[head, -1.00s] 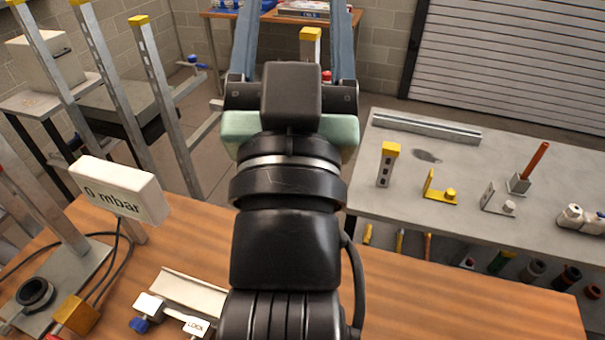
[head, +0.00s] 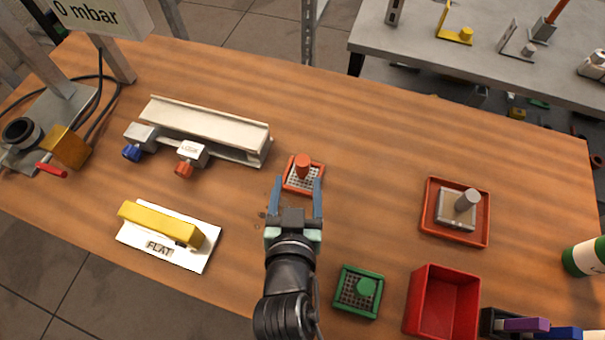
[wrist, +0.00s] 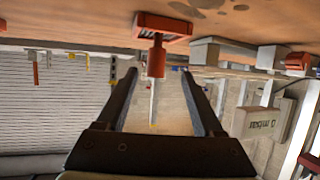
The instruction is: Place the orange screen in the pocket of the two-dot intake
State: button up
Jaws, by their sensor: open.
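The orange screen (head: 289,186) is a small square orange frame with a pale mesh and an upright orange knob (head: 303,164). It lies mid-table, just beyond my gripper. My gripper (head: 298,184) is open and empty, its two blue fingers apart and pointing at the screen. In the wrist view, the orange screen (wrist: 180,29) is at the top and its knob (wrist: 156,62) shows between the open fingertips (wrist: 157,77); contact is not clear. I cannot make out any two-dot mark, so I cannot tell which object is the two-dot intake.
A cream rail (head: 205,122) with blue and orange knobs stands left. A yellow-handled FLAT block (head: 160,236) is nearer. A green screen (head: 346,301), an open red bin (head: 412,303) and a red tray (head: 484,212) holding a grey knobbed plate lie right. Bare wood lies between.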

aim_at(299, 170)
jog(key=x, duration=0.4)
jog(key=shift+w+f, duration=0.1)
jog(key=shift+w, duration=0.2)
jog(key=shift+d+p+x, duration=0.1)
jog(key=shift+p+x, duration=0.15)
jog(key=shift+x, duration=1.1)
jog(key=shift+d+p+x, duration=0.15)
jog(key=shift+p+x, duration=0.05)
jog(key=shift+x, duration=1.15)
jog(key=shift+f, duration=0.1)
jog(key=shift+c, duration=0.3)
grip_shut()
